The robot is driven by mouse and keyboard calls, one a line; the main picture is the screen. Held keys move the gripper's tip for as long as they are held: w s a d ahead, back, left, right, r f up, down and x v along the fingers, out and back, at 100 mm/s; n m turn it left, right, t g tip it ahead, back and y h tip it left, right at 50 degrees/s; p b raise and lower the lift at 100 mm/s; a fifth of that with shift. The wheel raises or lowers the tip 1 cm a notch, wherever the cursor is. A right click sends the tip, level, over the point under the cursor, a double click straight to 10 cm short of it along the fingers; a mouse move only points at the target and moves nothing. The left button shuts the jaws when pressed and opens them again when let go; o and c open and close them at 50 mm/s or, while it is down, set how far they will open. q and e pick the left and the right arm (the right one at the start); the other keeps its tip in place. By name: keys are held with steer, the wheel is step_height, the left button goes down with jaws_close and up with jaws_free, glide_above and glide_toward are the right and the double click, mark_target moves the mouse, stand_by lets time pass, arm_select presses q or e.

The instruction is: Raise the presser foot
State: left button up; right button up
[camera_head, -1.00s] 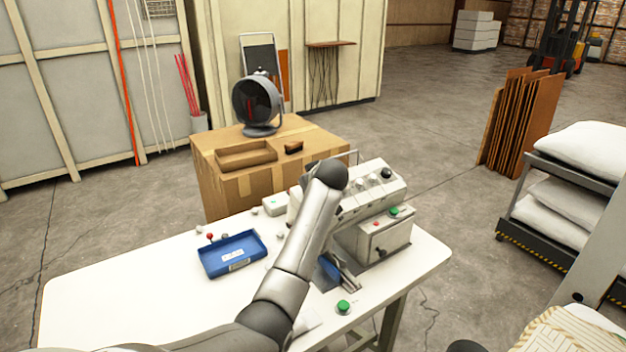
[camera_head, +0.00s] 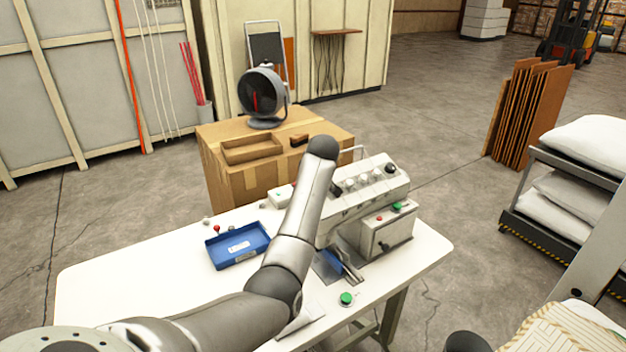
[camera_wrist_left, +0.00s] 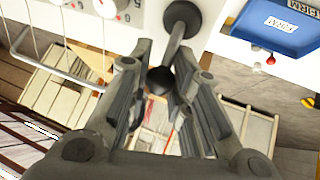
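The white sewing machine (camera_head: 372,199) stands on the white table, with dials on its upper face. A lever with a dark ball knob (camera_wrist_left: 160,80) shows in the left wrist view, its stem running up to a round black mount (camera_wrist_left: 183,17) on the machine. My left gripper (camera_wrist_left: 158,68) is open, its two fingers on either side of the knob with visible gaps. In the head view my left arm passes in front of the machine and hides this gripper and the lever. The presser foot cannot be made out. My right gripper is not in view.
A blue tray (camera_head: 238,247) lies on the table (camera_head: 150,285), left of the machine. A control box (camera_head: 388,230) with coloured buttons stands at the machine's front, and a green button (camera_head: 346,299) sits near the table edge. A cardboard box (camera_head: 235,175) with a fan (camera_head: 262,92) stands behind.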

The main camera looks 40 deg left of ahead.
arm_select(q)
steer(key=o, duration=0.5)
steer(key=shift+a, duration=0.1)
steer(key=v, duration=1.2)
steer(key=shift+w, duration=0.1)
